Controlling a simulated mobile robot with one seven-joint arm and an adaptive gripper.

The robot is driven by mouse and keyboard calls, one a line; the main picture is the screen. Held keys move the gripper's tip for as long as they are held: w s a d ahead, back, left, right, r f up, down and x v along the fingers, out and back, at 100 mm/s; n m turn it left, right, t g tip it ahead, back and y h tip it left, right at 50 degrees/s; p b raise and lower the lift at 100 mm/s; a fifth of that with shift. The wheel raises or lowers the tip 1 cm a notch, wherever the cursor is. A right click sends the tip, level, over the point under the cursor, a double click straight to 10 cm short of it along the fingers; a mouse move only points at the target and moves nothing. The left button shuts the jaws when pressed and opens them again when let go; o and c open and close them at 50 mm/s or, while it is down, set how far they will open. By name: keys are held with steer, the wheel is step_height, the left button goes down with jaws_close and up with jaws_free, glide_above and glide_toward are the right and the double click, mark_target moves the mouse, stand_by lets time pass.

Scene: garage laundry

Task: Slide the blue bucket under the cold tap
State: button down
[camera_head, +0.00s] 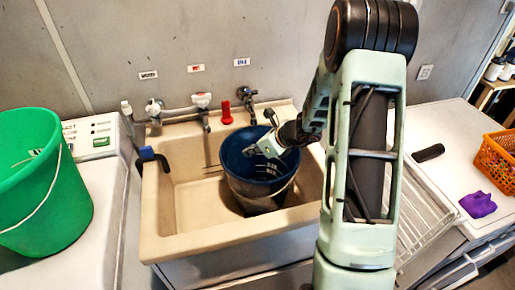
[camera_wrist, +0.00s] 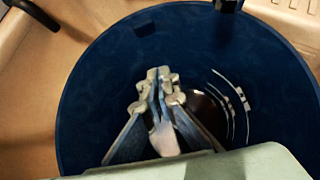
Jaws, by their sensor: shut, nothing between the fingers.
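The blue bucket (camera_head: 235,172) stands in the right part of the beige sink (camera_head: 180,240), its handle hanging at the front. In the wrist view the bucket's open mouth (camera_wrist: 110,75) fills most of the picture. The cold tap (camera_head: 247,97) is on the wall under the blue label, behind the bucket; its outlet is partly hidden by my arm. My gripper (camera_head: 266,150) reaches over the bucket from the right, fingers over or inside its mouth. In the wrist view my gripper (camera_wrist: 160,82) has its fingers together and empty. I cannot tell whether they touch the bucket wall.
A green bucket (camera_head: 45,185) stands on the washer at left. A drying rack (camera_head: 425,215), purple cloth (camera_head: 478,204) and orange basket (camera_head: 497,158) are right. The sink's left half is free.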

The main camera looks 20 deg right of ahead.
mark_target(231, 146)
steer(key=w+a, duration=0.1)
steer(key=w, duration=0.1)
steer(key=w+a+f+p, duration=0.1)
steer(key=w+a, duration=0.1)
steer(key=shift+a+f, duration=0.1)
steer(key=shift+f, duration=0.05)
steer(key=shift+w+a, duration=0.1)
steer(key=shift+w+a, duration=0.65)
steer(key=shift+w, duration=0.15)
steer(key=shift+s+d, duration=0.1)
steer(key=shift+d, duration=0.05)
